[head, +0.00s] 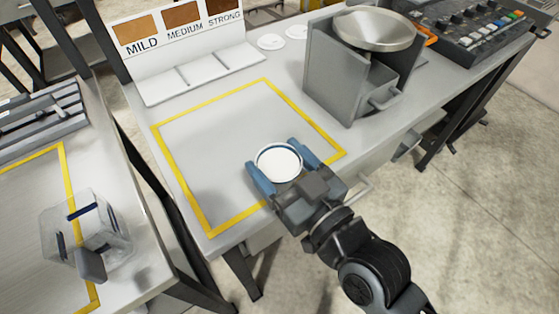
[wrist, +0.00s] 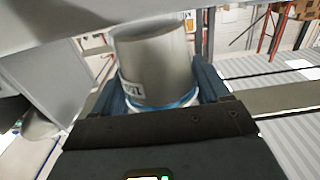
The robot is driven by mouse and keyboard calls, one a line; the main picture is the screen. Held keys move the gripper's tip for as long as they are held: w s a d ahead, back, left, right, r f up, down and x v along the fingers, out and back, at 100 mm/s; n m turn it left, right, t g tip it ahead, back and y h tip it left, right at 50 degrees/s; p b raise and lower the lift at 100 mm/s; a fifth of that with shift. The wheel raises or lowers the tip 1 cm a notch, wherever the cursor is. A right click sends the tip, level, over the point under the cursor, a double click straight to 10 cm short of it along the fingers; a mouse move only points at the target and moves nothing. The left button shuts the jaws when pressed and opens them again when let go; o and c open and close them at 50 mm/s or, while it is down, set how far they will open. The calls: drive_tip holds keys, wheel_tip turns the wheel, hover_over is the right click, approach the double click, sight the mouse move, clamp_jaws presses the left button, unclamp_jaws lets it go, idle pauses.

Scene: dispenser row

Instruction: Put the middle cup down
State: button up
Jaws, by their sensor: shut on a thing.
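A cup with a white round top (head: 279,163) is between the blue fingers of my gripper (head: 276,168). My gripper is shut on it, near the front right side of the yellow-outlined square (head: 225,125). In the wrist view the cup (wrist: 155,62) shows a grey tapered wall, a small printed label and a blue band between the fingers (wrist: 158,95). Its far end is close to a light grey surface. I cannot tell whether the cup touches the table. No other cup is seen.
A board marked MILD, MEDIUM and STRONG (head: 183,60) stands behind the square, with a white tray strip at its foot. A grey dispenser with a metal bowl (head: 362,60) stands right. A clear container (head: 85,235) is on the left table. The square's middle is clear.

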drive_tip(key=shift+f, duration=0.3)
drive_tip(key=shift+f, duration=0.1)
drive_tip(key=o, duration=1.3)
drive_tip(key=shift+c, duration=0.2)
drive_tip(key=shift+d, duration=0.1)
drive_tip(key=b+v, duration=0.3)
drive_tip(key=v, duration=0.9)
